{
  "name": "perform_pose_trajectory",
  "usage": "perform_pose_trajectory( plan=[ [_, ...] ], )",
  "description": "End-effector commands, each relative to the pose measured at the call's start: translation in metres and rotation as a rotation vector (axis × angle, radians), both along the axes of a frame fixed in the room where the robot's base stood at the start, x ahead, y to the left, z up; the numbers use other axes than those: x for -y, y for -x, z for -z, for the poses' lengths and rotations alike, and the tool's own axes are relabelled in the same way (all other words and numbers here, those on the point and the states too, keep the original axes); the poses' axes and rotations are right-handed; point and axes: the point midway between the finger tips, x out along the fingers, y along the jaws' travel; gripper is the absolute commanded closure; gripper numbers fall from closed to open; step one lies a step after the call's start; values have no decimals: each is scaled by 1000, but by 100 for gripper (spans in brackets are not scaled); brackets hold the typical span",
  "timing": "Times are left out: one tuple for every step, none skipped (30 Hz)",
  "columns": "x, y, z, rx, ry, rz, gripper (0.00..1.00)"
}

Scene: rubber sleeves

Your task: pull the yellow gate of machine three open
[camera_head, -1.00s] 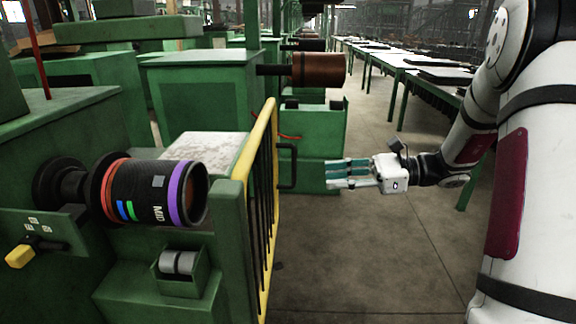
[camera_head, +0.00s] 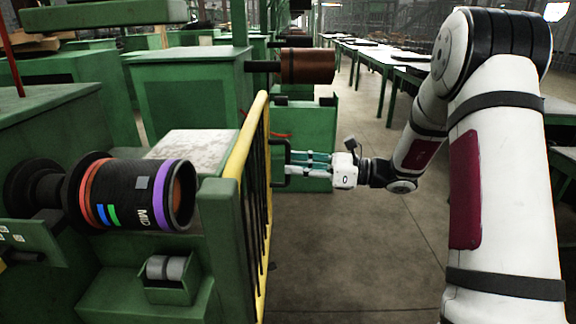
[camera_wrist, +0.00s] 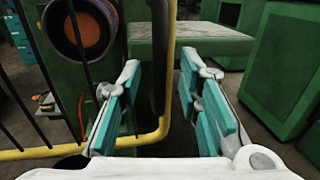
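The yellow gate (camera_head: 246,140), a yellow frame with black bars, stands along the right side of the nearest green machine. Its black handle (camera_head: 273,166) sticks out to the right. My gripper (camera_head: 290,162) points left with its fingertips at the handle in the head view. In the wrist view my gripper (camera_wrist: 160,75) is open, its teal-padded fingers spread wide. The dark upright handle (camera_wrist: 158,50) and the yellow gate frame (camera_wrist: 170,65) show between the fingers. I cannot tell whether a finger touches the handle.
A black roller marked MID (camera_head: 130,195), with coloured bands, sticks out of the near machine left of the gate. Another green machine with a brown roller (camera_head: 307,66) stands behind. The floor (camera_head: 350,245) right of the gate is clear. Long tables (camera_head: 385,58) line the back right.

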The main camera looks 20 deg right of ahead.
Motion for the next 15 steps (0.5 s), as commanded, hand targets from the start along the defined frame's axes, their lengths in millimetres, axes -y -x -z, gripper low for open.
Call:
perform_pose_trajectory(
  plan=[
    [-7,-3,0,0,-1,-2,69],
    [-9,-5,0,0,0,-1,69],
    [-13,-7,0,0,0,-1,69],
    [-15,-8,0,0,1,-1,69],
    [-17,-10,0,0,1,-1,69],
    [-19,-11,0,0,0,0,69],
    [-20,-11,0,0,0,0,69],
    [-21,-12,0,0,0,1,69],
    [-21,-12,0,0,0,1,69],
    [-22,-13,0,0,0,1,69],
    [-22,-13,0,0,0,1,69],
    [-22,-13,0,0,0,1,69],
    [-22,-13,0,0,0,1,69],
    [-22,-13,0,0,0,1,69],
    [-22,-13,0,0,0,1,69]
  ],
)
